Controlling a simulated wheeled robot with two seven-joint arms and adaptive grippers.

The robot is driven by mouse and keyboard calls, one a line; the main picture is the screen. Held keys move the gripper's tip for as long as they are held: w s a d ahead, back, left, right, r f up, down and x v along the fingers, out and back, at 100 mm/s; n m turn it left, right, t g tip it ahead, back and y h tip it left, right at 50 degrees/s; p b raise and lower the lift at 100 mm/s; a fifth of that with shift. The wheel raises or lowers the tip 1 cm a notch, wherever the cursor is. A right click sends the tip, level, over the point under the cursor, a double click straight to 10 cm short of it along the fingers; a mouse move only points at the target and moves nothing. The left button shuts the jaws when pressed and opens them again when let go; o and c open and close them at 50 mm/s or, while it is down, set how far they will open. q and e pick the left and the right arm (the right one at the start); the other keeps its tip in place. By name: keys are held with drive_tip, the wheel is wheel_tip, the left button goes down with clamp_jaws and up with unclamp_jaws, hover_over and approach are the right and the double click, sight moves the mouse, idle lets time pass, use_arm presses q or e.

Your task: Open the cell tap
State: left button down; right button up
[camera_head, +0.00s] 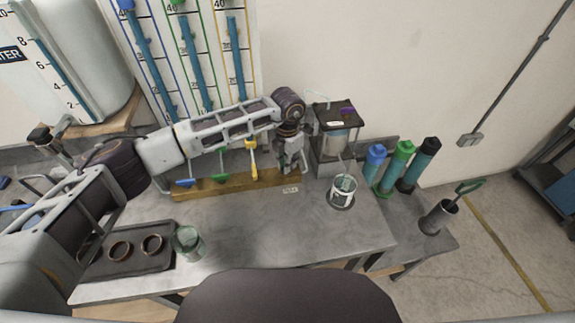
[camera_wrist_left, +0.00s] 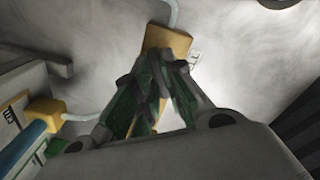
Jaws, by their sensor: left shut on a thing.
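My left gripper (camera_head: 289,166) reaches over the back of the bench to the right end of the wooden tap rail (camera_head: 225,186). In the left wrist view my left gripper (camera_wrist_left: 150,105) has its dark green fingers shut on the cell tap (camera_wrist_left: 167,40), a yellow-brown block with a grey pipe at its top. Part of the tap shows between the fingers; most of its handle is hidden, so its angle is unclear. In the head view the gripper covers this tap. A small label (camera_head: 290,189) is on the rail below. My right gripper is not in view.
Blue (camera_head: 185,183), green (camera_head: 221,176) and yellow (camera_head: 252,160) tap handles stand left along the rail. A clear box with a dark lid (camera_head: 335,114) is close on the right. A glass vessel (camera_head: 342,190) stands before it. The bench middle (camera_head: 265,225) is clear.

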use_arm(q)
drive_tip(key=shift+r+n, duration=0.1)
drive_tip(key=shift+n, duration=0.2)
drive_tip(key=c, duration=1.5)
unclamp_jaws()
wheel_tip(320, 180, up, 12)
